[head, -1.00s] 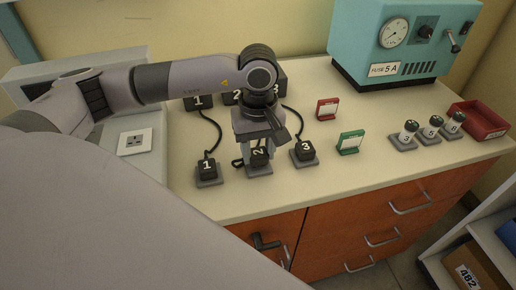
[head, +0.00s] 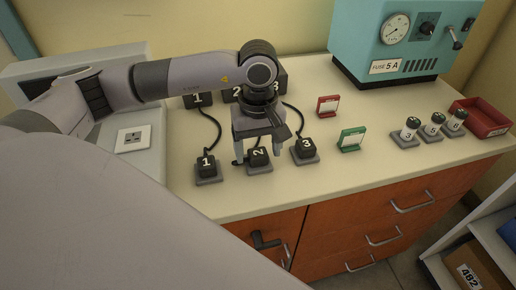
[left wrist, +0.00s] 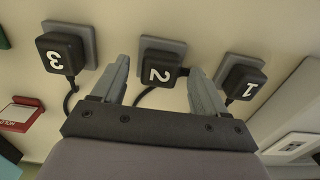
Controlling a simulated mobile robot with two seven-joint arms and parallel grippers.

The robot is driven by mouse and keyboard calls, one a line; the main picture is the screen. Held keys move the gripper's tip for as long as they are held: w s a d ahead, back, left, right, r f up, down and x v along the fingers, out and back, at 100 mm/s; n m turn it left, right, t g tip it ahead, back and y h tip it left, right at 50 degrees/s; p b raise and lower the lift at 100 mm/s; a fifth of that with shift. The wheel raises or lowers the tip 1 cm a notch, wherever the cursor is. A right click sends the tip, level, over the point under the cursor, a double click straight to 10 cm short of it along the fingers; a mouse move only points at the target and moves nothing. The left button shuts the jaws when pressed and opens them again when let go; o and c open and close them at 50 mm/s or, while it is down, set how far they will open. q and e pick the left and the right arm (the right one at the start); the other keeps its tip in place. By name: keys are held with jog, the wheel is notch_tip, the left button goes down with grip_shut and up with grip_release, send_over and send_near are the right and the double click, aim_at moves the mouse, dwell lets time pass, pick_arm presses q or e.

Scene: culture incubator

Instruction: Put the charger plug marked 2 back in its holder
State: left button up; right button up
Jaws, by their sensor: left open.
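The black charger plug marked 2 (head: 259,156) sits on a grey square holder (head: 259,170), between plugs 1 and 3. It also shows in the left wrist view (left wrist: 159,70), on its grey holder (left wrist: 167,45), seated slightly askew as far as I can tell. My left gripper (head: 259,152) is open above plug 2, with one finger to each side. In the left wrist view, the left gripper (left wrist: 158,72) has visible gaps between both fingers and the plug. The plug's cord is partly hidden by the gripper. My right gripper is not in view.
Plug 1 (head: 207,166) and plug 3 (head: 304,149) sit close on either side on grey holders. Black numbered boxes (head: 198,99) stand behind, with cords running forward. Red (head: 328,106) and green (head: 351,139) cards stand to the right. The counter's front edge is near.

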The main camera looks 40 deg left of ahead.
pick_arm(q)
notch_tip(320, 180, up, 6)
jog(key=shift+r, duration=0.25)
dwell(0.5)
